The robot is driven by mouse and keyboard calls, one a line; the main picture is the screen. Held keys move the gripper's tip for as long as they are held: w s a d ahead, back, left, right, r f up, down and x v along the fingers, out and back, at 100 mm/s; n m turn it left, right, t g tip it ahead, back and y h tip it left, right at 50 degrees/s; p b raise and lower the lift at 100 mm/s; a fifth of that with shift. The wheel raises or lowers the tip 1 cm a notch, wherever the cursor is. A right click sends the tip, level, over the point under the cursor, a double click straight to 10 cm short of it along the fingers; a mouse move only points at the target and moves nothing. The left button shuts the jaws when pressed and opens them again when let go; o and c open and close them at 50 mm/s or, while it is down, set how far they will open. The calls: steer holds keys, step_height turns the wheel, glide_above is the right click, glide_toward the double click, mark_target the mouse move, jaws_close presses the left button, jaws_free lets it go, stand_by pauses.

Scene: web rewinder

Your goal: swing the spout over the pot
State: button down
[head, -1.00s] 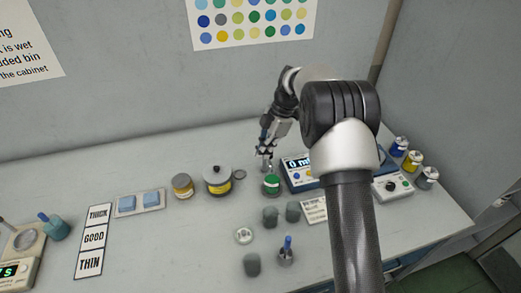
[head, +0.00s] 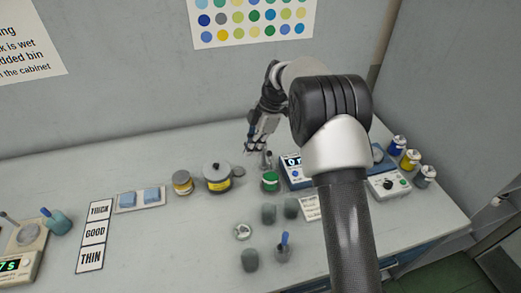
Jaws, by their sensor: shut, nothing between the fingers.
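A small grey metal post-like piece (head: 265,161), which may be the spout, stands just behind the green pot (head: 270,182). I cannot tell which way it points or whether it hangs over the pot. The green pot has a green band and stands upright on the bench. My gripper (head: 252,150) is shut and empty, a little left of and above the metal piece, and looks apart from it. Part of the scale (head: 293,172) right of the pot is hidden behind my arm.
A larger lidded pot (head: 217,177), a yellow-banded tin (head: 183,183) and a small grey disc (head: 238,171) stand left of the green pot. Grey cups (head: 268,214) stand in front. Three small bottles (head: 410,159) are at the right. The back wall is close behind.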

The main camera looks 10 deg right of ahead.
steer(key=p+v, duration=0.2)
steer(key=v, duration=0.6)
steer(key=shift+w+d+r, duration=0.25)
steer(key=shift+w, duration=0.1)
steer(key=s+d+r+m+t+h, duration=0.1)
steer(key=s+r+m+t+h, duration=0.15)
steer(key=s+r+m, duration=1.1)
steer(key=s+d+f+m+t+h, duration=0.1)
steer(key=s+m, duration=0.6)
steer(key=s, duration=1.7)
steer(key=shift+s+d+f+t, duration=0.4)
steer(key=shift+d+f+t, duration=0.2)
steer(key=shift+d+t, duration=0.35)
